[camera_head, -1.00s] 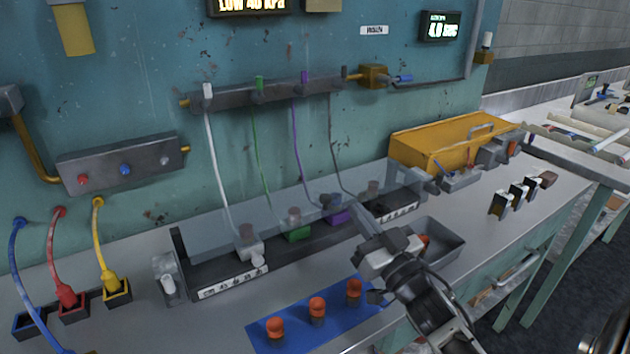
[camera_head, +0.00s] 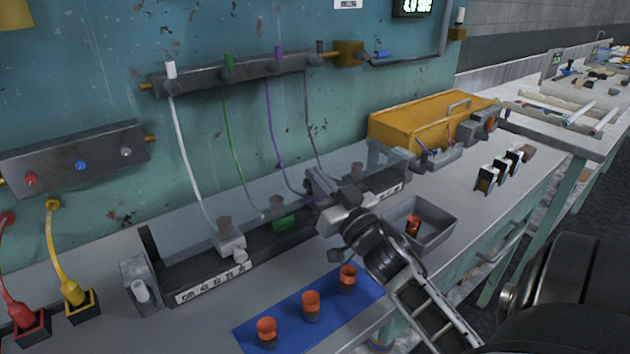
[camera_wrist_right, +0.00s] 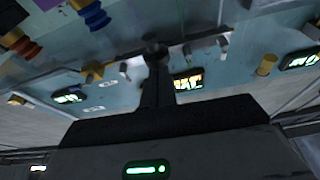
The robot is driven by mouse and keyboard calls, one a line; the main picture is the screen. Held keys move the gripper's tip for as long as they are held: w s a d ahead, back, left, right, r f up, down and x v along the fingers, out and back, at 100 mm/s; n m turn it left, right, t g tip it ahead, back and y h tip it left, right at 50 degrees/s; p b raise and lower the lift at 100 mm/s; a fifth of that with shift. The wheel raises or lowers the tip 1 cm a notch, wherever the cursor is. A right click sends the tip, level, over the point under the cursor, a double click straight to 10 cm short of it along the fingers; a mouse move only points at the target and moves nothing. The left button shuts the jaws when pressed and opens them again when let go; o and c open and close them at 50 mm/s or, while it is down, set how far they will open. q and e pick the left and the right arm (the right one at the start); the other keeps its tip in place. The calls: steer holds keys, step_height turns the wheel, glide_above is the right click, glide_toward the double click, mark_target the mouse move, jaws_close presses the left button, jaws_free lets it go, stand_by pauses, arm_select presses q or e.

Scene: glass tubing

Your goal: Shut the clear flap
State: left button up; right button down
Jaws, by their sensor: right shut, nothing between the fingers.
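The clear flap (camera_head: 190,212) is a see-through panel along the back of the long dark rack (camera_head: 165,285) in the head view. It stands raised and tilted, with the wall and tubes showing through it. Its exact angle is hard to tell. My right gripper (camera_head: 312,182) is shut and empty, over the right half of the rack at the flap. Whether it touches the flap I cannot tell. It hides the purple fitting's area. In the right wrist view, my dark fingers (camera_wrist_right: 155,55) stand against the wall. My left gripper is not in view.
White, green, purple and grey tubes hang from the wall manifold (camera_head: 230,75) to the rack. A blue mat (camera_head: 275,315) with orange-topped pieces lies in front. A grey tray (camera_head: 440,235) is to the right, a yellow case (camera_head: 400,125) behind it.

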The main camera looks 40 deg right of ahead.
arm_select(q)
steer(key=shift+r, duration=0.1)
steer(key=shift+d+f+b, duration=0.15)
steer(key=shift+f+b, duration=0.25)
steer(key=shift+b, duration=0.7)
